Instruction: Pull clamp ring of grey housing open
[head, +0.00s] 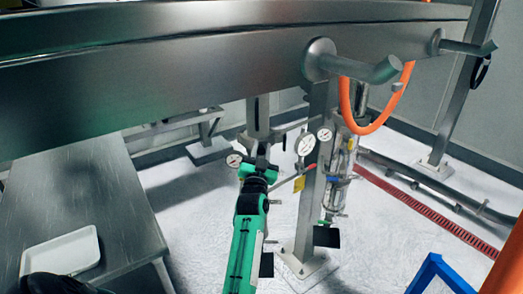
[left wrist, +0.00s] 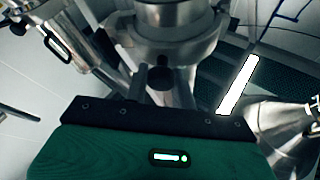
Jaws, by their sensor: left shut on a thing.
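My left gripper (head: 263,158) is at the lower end of the housing, at the end of my green arm. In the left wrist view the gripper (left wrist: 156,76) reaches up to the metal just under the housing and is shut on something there. I take this to be the clamp ring or its handle, but the jaws hide most of it. My right gripper is in neither view.
Pressure gauges (head: 305,144) and a steel post (head: 312,190) stand close to the right of my left gripper. An orange hose (head: 372,128) loops farther right. A steel table (head: 95,190) with a white tray (head: 62,251) is at left.

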